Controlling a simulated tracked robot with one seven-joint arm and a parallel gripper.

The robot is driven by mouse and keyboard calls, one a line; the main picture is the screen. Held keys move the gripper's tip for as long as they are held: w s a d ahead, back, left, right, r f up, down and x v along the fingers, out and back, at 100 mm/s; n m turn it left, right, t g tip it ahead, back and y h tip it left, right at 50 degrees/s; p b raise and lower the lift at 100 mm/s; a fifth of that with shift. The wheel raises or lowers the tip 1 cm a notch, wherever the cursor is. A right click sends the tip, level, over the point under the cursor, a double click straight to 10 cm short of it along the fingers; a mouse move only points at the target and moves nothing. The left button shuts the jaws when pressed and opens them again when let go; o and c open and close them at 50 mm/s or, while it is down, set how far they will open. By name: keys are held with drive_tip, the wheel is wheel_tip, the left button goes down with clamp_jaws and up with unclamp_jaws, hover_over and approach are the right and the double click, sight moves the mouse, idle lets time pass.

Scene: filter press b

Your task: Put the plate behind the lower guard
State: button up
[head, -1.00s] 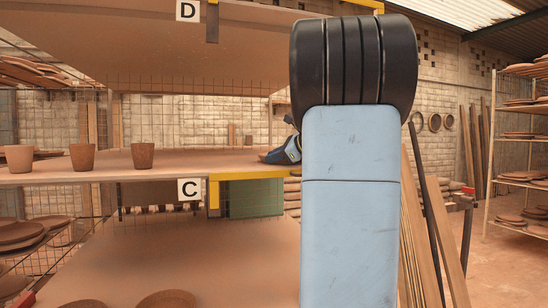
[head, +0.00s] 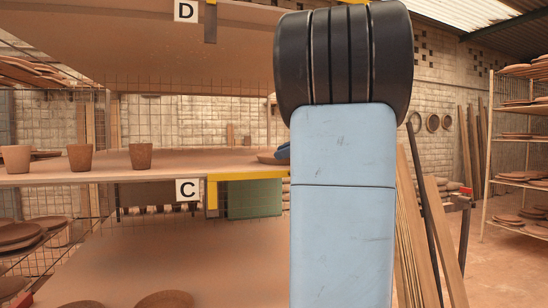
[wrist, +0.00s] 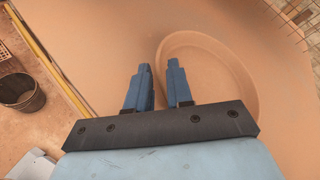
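The plate (wrist: 215,65), a round clay-coloured dish, lies on the shelf board in the wrist view. In the head view its left edge (head: 268,158) shows on shelf C; my arm hides the rest. My gripper (wrist: 159,68) is open, its two blue fingers apart. The right finger overlaps the plate's left rim in the picture, and the left finger is outside it; I cannot tell whether they touch it. The yellow edge strip of shelf C (head: 262,174), which looks like the lower guard, also runs along the shelf edge in the wrist view (wrist: 48,60).
Several clay cups (head: 82,157) stand on shelf C to the left. Shelf D (head: 130,50) hangs above. More plates (head: 165,300) lie on the lower shelf (head: 180,255). A bucket (wrist: 20,92) is on the floor beyond the shelf edge.

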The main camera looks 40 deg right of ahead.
drive_tip(key=v, duration=0.7)
drive_tip(key=shift+s, duration=0.1)
drive_tip(key=shift+d, duration=0.15)
